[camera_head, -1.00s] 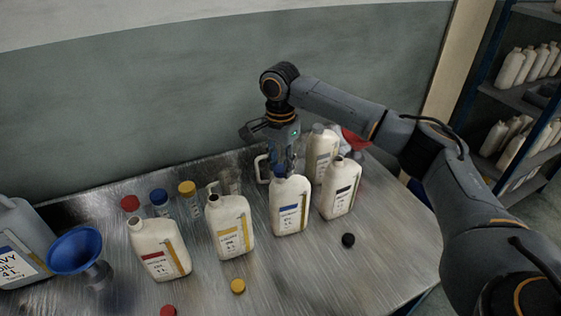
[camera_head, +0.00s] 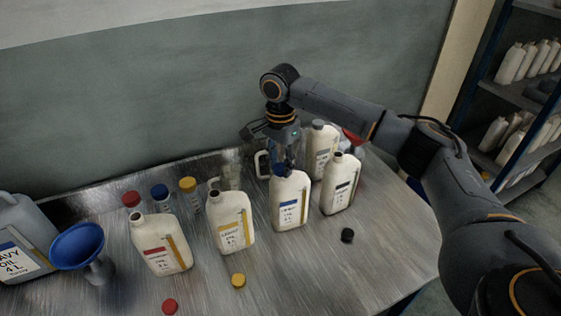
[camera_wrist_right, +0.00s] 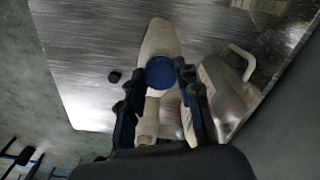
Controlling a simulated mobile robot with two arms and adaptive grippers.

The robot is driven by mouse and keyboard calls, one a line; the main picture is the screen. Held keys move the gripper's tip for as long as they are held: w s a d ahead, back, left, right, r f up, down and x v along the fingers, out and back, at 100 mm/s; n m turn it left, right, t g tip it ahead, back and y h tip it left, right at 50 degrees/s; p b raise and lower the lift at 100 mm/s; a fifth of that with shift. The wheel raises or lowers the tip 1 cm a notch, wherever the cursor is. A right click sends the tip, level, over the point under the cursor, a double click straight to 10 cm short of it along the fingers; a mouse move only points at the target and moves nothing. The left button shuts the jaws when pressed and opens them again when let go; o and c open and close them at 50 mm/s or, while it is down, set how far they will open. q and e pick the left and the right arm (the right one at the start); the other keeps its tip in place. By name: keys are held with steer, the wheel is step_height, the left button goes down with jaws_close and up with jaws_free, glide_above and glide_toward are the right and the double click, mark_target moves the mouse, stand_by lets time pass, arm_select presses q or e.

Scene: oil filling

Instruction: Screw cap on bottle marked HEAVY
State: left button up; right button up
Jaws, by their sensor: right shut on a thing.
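A white bottle with a blue-striped label (camera_head: 290,207) stands upright on the metal table; its small print is hard to read. My right gripper (camera_head: 288,163) points down over its neck, shut on a blue cap (camera_head: 281,170). In the right wrist view the cap (camera_wrist_right: 160,73) sits between the two fingers (camera_wrist_right: 159,82), over the white bottle (camera_wrist_right: 160,38). The cap is at the bottle's mouth; how far it is threaded cannot be told. At the left edge, a large grey canister (camera_head: 22,240) has a label reading partly "AVY OIL 4L". My left gripper is out of view.
White bottles with yellow (camera_head: 231,222), red (camera_head: 161,245) and black (camera_head: 340,187) labels stand close by. A blue funnel (camera_head: 78,248) stands left. Loose black (camera_head: 347,235), yellow (camera_head: 238,280) and red (camera_head: 169,306) caps lie in front. The table's front right is mostly clear.

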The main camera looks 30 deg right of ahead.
steer(key=shift+f, duration=0.1)
steer(key=o, duration=0.8)
step_height(320, 180, up, 12)
steer(key=shift+f, duration=0.1)
